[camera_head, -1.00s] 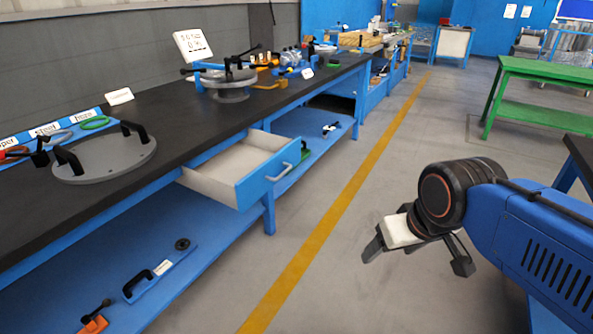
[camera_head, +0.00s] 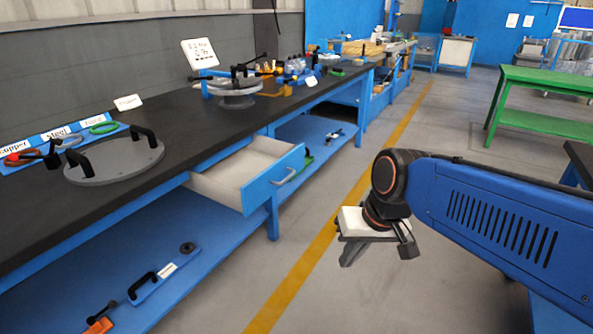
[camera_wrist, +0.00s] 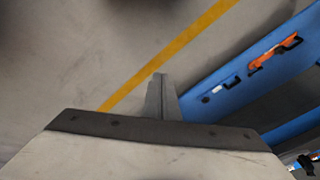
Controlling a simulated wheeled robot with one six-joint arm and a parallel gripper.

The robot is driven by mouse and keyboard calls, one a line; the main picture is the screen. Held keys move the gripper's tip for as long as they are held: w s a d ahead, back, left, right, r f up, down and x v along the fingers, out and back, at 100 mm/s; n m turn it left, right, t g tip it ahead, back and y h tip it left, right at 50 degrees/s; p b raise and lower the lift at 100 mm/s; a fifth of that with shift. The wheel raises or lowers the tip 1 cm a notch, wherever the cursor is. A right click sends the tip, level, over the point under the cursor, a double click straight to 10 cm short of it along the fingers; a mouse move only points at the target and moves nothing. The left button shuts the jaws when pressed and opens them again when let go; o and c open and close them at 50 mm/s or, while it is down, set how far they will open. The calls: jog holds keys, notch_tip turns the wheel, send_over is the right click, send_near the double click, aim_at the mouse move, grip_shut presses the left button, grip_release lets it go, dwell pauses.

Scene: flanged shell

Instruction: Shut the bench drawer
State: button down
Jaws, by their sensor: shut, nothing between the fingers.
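The bench drawer (camera_head: 247,174) is pulled out from under the black bench top in the head view. My gripper (camera_head: 350,255) is to the right of the drawer front, over the floor, with a clear gap to the handle. Its fingers are together and hold nothing. In the wrist view the closed fingers (camera_wrist: 161,95) point over the grey floor, and the drawer cannot be made out there.
The black bench top (camera_head: 120,195) carries a round grey plate with handles (camera_head: 115,160) and a flanged assembly further back. A blue lower shelf (camera_head: 90,270) holds several tools. A green table (camera_head: 545,95) stands at the right. The floor with the yellow line (camera_head: 345,225) is open.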

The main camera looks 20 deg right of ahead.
jog(key=w+a+f+m+g+y, duration=0.1)
jog(key=w+a+m+g+y, duration=0.1)
jog(key=w+a+m+y, duration=0.1)
jog(key=m+t+y, duration=0.7)
jog(key=m+t, duration=0.6)
jog(key=m, duration=1)
send_near(293, 164)
jog(key=x, duration=0.6)
jog(key=shift+w, duration=0.3)
